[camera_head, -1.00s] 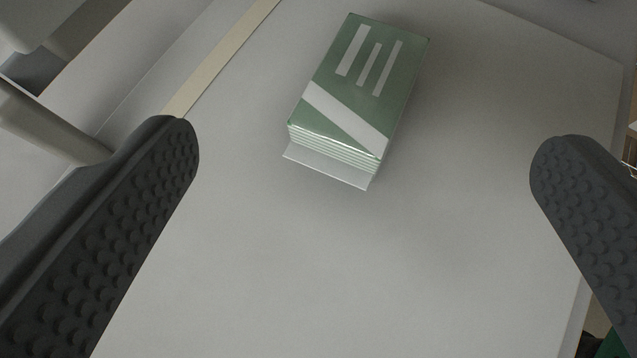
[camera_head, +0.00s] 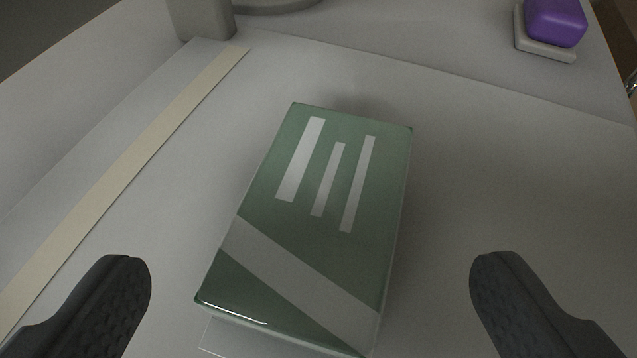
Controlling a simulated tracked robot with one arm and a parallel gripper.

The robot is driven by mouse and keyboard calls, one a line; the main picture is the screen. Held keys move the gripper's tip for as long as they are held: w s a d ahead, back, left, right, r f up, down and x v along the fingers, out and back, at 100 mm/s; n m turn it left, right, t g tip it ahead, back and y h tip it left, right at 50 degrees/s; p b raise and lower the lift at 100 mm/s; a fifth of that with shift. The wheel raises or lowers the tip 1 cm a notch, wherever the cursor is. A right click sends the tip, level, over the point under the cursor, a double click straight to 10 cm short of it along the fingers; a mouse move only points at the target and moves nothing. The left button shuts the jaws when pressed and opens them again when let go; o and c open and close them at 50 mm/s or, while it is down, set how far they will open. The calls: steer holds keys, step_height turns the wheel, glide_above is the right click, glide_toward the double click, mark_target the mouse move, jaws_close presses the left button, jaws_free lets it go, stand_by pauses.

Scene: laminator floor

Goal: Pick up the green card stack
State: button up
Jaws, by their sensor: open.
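The green card stack (camera_head: 342,249) lies flat on a pale grey surface in the middle of the view. Its top has three white bars and a wide pale diagonal band. A thin clear or pale sheet shows under its near edge. My gripper (camera_head: 312,285) is open, with one dark studded finger to the left of the stack and one to the right. The fingertips are beside the near part of the stack, with gaps on both sides. Nothing is held. The lower ends of the fingers are cut off by the frame.
A cream strip (camera_head: 130,170) runs along the surface at the left. A purple block (camera_head: 555,22) on a grey base stands at the back right. A grey post (camera_head: 203,18) stands at the back left. The surface to the right of the stack is clear.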

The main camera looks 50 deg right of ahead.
mark_target(322, 210)
steer(key=x, duration=0.5)
steer(key=shift+s+d+r, duration=0.1)
steer(key=shift+d+r, duration=0.1)
steer(key=shift+r, duration=0.05)
steer(key=c, duration=1.4)
